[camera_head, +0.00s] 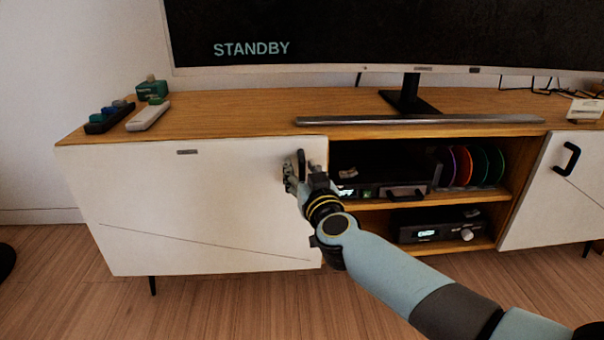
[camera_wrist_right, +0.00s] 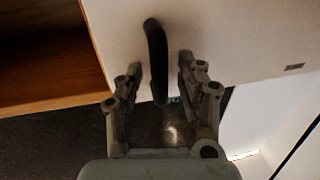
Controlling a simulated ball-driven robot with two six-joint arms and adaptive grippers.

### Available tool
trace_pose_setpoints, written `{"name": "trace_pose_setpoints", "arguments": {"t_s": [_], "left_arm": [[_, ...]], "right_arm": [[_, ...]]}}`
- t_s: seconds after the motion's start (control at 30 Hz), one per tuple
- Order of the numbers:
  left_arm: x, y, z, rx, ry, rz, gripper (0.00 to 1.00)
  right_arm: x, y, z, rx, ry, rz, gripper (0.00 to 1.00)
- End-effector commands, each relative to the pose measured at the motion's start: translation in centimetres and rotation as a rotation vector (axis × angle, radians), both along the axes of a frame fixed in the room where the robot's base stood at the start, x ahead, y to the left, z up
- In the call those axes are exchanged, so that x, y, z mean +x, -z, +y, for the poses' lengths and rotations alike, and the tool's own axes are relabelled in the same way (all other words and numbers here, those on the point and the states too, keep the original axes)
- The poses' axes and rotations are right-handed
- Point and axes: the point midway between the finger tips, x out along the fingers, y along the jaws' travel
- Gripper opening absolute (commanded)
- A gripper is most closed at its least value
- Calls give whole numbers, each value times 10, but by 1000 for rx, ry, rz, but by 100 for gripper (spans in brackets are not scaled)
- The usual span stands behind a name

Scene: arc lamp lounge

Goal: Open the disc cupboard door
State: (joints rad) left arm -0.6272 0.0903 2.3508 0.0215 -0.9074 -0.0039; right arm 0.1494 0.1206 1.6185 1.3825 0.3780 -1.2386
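The white left cupboard door (camera_head: 190,215) of the low wooden cabinet looks shut, its edge close to the cabinet front. A small label sits near its top. Its black bar handle (camera_head: 302,163) is near the door's right edge, partly hidden by my right gripper (camera_head: 300,172). In the right wrist view, the handle (camera_wrist_right: 156,50) lies between the two spread fingers of my right gripper (camera_wrist_right: 160,76), with a visible gap on each side. The right gripper is open around the handle. My left gripper is not in view.
The open middle bay holds a black player (camera_head: 375,168), coloured discs (camera_head: 470,166) and an amplifier (camera_head: 437,225). A white right door (camera_head: 555,200) has its own black handle. A TV, soundbar (camera_head: 420,120) and remote (camera_head: 148,116) stand on top. Floor before the left door is clear.

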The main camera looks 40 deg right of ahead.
Motion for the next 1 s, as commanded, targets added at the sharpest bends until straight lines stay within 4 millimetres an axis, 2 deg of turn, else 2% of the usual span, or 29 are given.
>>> {"name": "trace_pose_setpoints", "arguments": {"t_s": [0.17,0.47,0.5,1.0], "left_arm": [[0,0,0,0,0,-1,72],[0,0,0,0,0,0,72],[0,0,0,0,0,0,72],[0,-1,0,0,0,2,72]], "right_arm": [[0,0,0,0,0,0,38],[0,0,0,1,0,0,2],[0,0,0,1,0,0,0],[-1,0,1,4,3,0,0]]}}
